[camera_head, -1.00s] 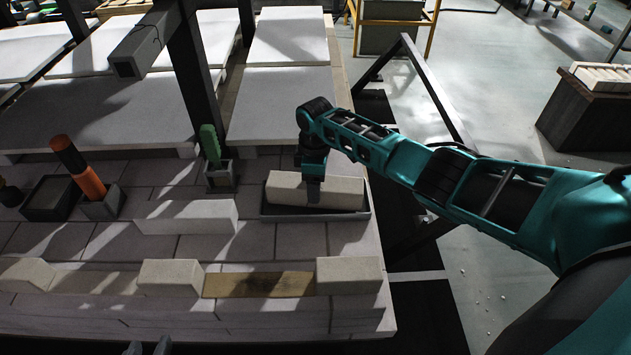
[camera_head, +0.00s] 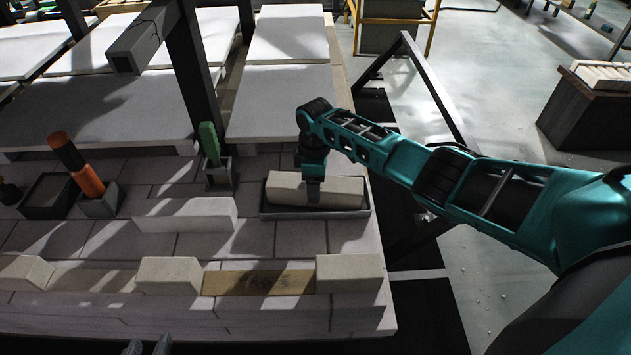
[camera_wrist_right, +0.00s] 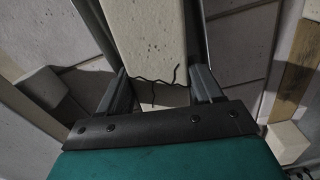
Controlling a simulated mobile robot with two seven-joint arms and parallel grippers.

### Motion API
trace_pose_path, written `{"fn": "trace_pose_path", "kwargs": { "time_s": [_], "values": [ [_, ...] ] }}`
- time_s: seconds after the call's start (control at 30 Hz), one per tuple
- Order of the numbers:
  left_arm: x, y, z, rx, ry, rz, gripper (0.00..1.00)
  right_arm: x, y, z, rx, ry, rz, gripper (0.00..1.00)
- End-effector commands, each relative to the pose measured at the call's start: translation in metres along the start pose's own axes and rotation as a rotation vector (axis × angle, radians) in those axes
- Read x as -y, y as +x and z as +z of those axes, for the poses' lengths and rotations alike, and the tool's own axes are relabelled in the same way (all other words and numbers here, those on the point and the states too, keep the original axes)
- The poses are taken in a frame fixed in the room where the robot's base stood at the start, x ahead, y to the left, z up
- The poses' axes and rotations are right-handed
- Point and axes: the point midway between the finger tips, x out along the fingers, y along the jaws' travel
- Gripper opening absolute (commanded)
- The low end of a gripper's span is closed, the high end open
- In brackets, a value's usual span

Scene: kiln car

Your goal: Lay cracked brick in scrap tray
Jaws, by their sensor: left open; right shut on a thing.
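The cracked brick (camera_head: 335,191) is pale and long, and lies within the outline of the dark, low-rimmed scrap tray (camera_head: 300,214) at the right of the brick deck. I cannot tell whether its underside touches the tray floor.
A pale brick (camera_head: 187,214) lies left of the tray. A front row holds several bricks, including one (camera_head: 349,273) beside a brown strip (camera_head: 258,283). A holder with a green-handled tool (camera_head: 210,145) and an orange-black cylinder (camera_head: 77,163) stand behind. A dark post (camera_head: 190,70) rises behind.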

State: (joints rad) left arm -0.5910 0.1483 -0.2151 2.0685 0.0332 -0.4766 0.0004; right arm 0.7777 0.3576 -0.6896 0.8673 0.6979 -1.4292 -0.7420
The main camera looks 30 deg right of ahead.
Motion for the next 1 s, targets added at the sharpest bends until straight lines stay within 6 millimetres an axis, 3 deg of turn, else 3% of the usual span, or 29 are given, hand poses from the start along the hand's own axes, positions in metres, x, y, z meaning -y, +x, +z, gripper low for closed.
{"fn": "trace_pose_path", "kwargs": {
  "time_s": [0.4, 0.43, 0.7, 1.0],
  "values": [
    [0.0002, 0.0007, 0.0013, 0.0, 0.0, 0.0, 0.43, -0.0008, 0.0007, -0.001, -0.003, 0.0, 0.002, 0.21],
    [0.0002, 0.0007, 0.0013, 0.0, 0.0, 0.0, 0.43, -0.0008, 0.0007, -0.001, -0.003, 0.0, 0.002, 0.68],
    [0.0008, 0.0006, 0.002, 0.002, 0.004, 0.0, 0.43, -0.0003, 0.0016, -0.0004, -0.001, 0.0, 0.001, 0.94],
    [0.0013, 0.0005, 0.0027, 0.003, 0.007, 0.0, 0.43, 0.0008, 0.0037, 0.0007, 0.002, 0.0, -0.002, 0.95]
  ]
}}
